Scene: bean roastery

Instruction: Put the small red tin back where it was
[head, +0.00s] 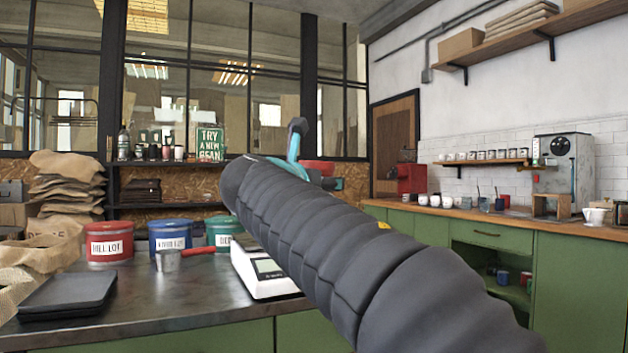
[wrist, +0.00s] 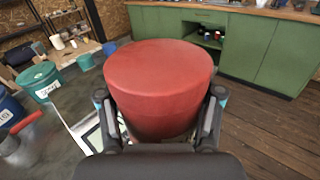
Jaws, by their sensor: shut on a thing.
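A round red tin with a plain lid (wrist: 158,62) fills the middle of the wrist view. My gripper (wrist: 159,96) is shut on it, one finger on each side. In the head view my arm hides most of my gripper, and only part of the red tin (head: 320,167) shows past it, with a teal finger. The tin is held up in the air, above and beyond the white scale (head: 262,274). On the steel counter (head: 200,290) stand a labelled red tin (head: 109,243), a blue tin (head: 170,237) and a teal tin (head: 223,231).
A metal scoop with a red handle (head: 172,260) lies in front of the blue tin. Black trays (head: 68,295) and sacks (head: 65,185) are at the left. A green cabinet run (head: 575,290) with cups stands at the right. Wooden floor (wrist: 265,135) lies to the tin's right.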

